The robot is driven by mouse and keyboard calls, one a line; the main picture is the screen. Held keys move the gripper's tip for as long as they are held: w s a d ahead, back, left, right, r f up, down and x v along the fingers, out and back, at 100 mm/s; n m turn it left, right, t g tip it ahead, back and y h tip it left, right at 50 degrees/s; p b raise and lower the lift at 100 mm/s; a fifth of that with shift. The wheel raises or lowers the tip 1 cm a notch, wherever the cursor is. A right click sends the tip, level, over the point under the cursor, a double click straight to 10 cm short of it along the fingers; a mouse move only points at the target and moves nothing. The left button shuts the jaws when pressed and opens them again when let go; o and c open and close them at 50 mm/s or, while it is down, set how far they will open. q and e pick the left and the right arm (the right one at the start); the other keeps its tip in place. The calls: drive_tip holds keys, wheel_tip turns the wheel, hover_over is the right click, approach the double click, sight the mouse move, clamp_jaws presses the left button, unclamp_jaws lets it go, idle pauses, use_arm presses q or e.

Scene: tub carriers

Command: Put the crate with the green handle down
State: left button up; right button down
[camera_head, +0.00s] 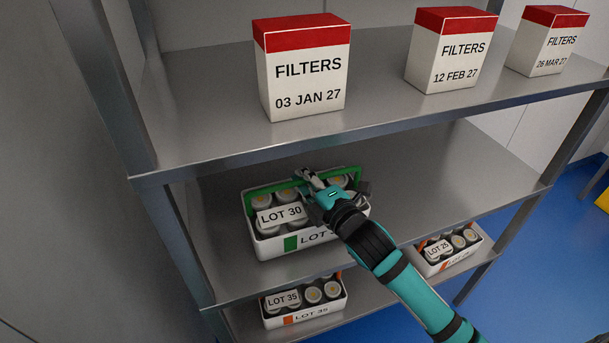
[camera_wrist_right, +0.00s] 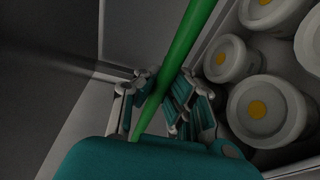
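The white crate (camera_head: 270,248) with the green handle (camera_head: 289,186) is at the middle shelf level, toward the left side. It holds several white tubs with yellow-centred lids and a LOT 30 label. My right gripper (camera_head: 312,180) reaches in from the lower right, over the crate. In the wrist view the green handle (camera_wrist_right: 178,55) runs between the fingers of my right gripper (camera_wrist_right: 163,88), which are closed around it. The gripper hides part of the handle and crate front. I cannot tell whether the crate's underside touches the shelf. My left gripper is not in view.
The middle shelf (camera_head: 440,170) is clear to the right of the crate. Three FILTERS boxes (camera_head: 304,80) stand on the shelf above. Two more crates stand on the lower shelf, a LOT 35 crate (camera_head: 330,310) and one at right (camera_head: 462,258). Metal posts (camera_head: 165,215) frame the shelves.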

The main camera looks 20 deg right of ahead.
drive_tip(key=shift+f, duration=0.8)
drive_tip(key=c, duration=1.9)
unclamp_jaws()
drive_tip(key=shift+f, duration=0.35)
drive_tip(key=shift+c, duration=0.2)
drive_tip(key=o, duration=0.5)
drive_tip(key=shift+s+r, duration=0.1)
drive_tip(key=shift+s, duration=0.05)
drive_tip(key=shift+c, duration=0.2)
drive_tip(key=shift+s, duration=0.15)
drive_tip(key=b+v, duration=0.1)
drive_tip(key=v, duration=1)
drive_tip(key=shift+s+b, duration=0.3)
drive_tip(key=shift+b, duration=0.1)
drive_tip(key=shift+d, duration=0.15)
